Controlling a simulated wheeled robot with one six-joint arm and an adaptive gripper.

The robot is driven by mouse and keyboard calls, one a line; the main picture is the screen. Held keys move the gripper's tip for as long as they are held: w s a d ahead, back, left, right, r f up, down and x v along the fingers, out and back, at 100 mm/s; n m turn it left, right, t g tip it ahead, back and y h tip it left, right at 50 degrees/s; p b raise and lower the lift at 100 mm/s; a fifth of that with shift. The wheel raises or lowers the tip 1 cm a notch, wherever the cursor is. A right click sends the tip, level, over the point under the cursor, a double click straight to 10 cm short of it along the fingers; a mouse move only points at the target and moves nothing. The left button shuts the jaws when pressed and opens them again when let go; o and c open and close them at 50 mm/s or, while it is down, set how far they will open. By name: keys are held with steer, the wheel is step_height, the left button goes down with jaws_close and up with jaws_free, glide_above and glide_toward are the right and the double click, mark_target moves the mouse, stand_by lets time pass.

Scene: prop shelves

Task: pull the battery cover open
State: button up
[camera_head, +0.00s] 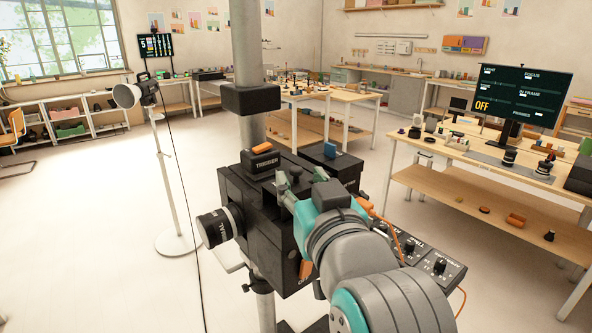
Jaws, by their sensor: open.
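A black boxy camera rig (262,225) is mounted on a grey column, with a ribbed lens (218,226) on its left side. An orange piece (306,269) shows low on the rig's near side, partly behind my arm. I cannot tell which part is the battery cover. My gripper (289,186) is open at the rig's upper near edge, with nothing seen between its fingers. Whether it touches the rig is unclear.
A control panel with knobs (430,258) is right of my arm, with an orange cable beside it. A lamp stand (172,190) is on the left. A wooden workbench (480,160) with a monitor (514,83) is at right.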

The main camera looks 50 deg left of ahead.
mark_target(298, 174)
steer(key=shift+x, duration=2.1)
jaws_close()
